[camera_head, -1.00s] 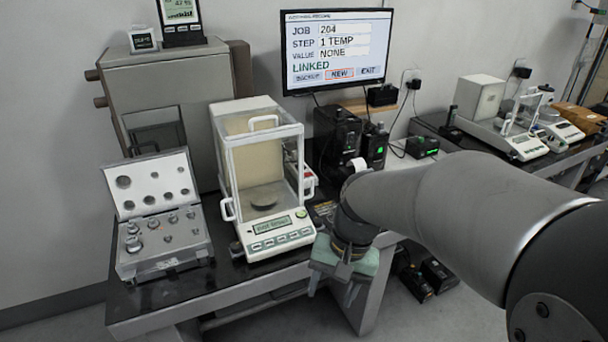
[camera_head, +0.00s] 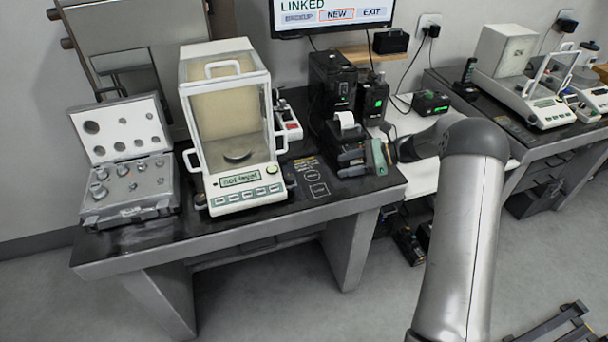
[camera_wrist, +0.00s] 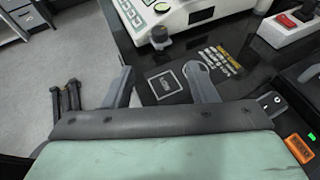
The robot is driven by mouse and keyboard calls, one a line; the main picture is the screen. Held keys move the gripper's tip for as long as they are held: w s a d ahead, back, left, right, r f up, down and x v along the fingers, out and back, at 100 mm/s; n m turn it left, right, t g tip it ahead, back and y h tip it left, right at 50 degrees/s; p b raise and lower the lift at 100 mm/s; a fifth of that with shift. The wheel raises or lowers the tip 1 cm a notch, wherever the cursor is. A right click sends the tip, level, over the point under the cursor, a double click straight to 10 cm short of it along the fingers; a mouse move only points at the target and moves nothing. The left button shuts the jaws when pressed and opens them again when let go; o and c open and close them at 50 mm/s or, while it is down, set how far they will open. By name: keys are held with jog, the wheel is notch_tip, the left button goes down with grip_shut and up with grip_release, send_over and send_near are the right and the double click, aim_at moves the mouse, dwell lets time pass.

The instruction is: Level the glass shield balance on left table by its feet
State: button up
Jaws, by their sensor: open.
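The glass shield balance (camera_head: 236,190) stands on the dark-topped left table (camera_head: 345,192). Another foot (camera_head: 200,200) is at the left front. My gripper (camera_head: 376,158) is over the table's right end, to the right of the balance and apart from it. In the wrist view my gripper (camera_wrist: 160,80) has its two fingers spread and empty, with the foot beyond them.
An open weight case (camera_head: 128,192) stands left of the balance. A small printer (camera_head: 348,140) and black boxes (camera_head: 330,85) stand behind and beside my gripper. A red-button device (camera_wrist: 288,25) is right of the balance.

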aim_at(289, 179)
jog(key=p+x, duration=0.3)
jog(key=x, duration=1.2)
jog(key=shift+s+a+f, duration=0.1)
jog(key=shift+a+f, duration=0.1)
jog(key=shift+a, duration=0.15)
jog(key=c, duration=1)
